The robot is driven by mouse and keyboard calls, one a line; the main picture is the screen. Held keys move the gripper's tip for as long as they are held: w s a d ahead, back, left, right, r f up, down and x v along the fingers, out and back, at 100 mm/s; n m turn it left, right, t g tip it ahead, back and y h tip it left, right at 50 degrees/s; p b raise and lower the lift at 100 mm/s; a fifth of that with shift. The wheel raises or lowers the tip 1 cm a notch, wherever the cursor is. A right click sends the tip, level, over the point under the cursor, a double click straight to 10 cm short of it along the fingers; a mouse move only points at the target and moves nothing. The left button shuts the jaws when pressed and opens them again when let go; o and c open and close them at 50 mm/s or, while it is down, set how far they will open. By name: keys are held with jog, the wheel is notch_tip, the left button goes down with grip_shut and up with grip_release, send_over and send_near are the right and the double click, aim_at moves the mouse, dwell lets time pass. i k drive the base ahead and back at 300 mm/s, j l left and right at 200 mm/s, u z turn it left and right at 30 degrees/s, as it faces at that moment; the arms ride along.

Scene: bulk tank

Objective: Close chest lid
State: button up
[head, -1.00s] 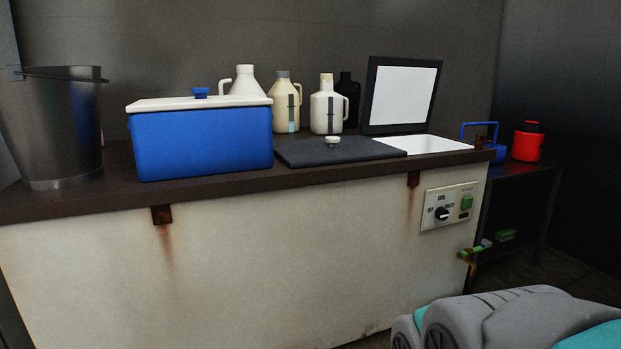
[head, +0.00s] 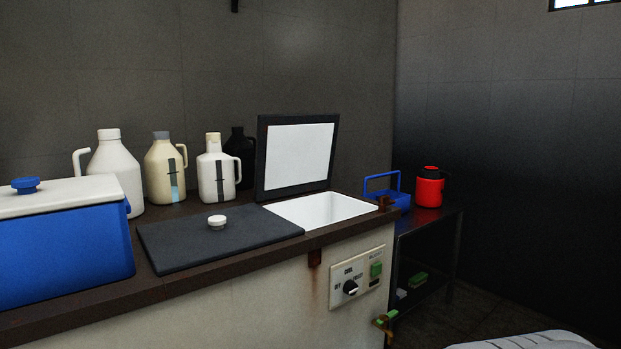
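The chest is a long pale, rust-streaked unit with a dark top (head: 75,320). One lid (head: 296,157), dark-framed with a white inner panel, stands raised at the back over an open white basin (head: 325,209). A second dark lid (head: 215,240) with a white knob (head: 217,222) lies flat beside it on the left. I cannot tell from this view which parts are hinged. My gripper is not in view; only a pale grey part, likely mine, shows at the bottom right.
A blue cooler (head: 65,245) stands on the left. Several jugs (head: 165,170) line the back. A control panel (head: 358,278) is on the front. A dark side table (head: 430,225) holds a blue caddy (head: 388,200) and a red flask (head: 428,188). The floor at right looks clear.

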aim_at(295, 153)
jog(key=i+l+z, duration=0.2)
jog(key=z, duration=0.25)
jog(key=i+l+z, duration=0.25)
jog(key=z, duration=0.2)
jog(key=i+z, duration=0.3)
jog(key=z, duration=0.15)
jog(key=i+z, duration=0.3)
jog(key=z, duration=0.15)
jog(key=i+l+u, duration=0.1)
jog(key=i, duration=0.4)
jog(key=i+l+u, duration=0.1)
jog(key=i, duration=0.4)
jog(key=i+l+u, duration=0.1)
jog(key=i, duration=0.4)
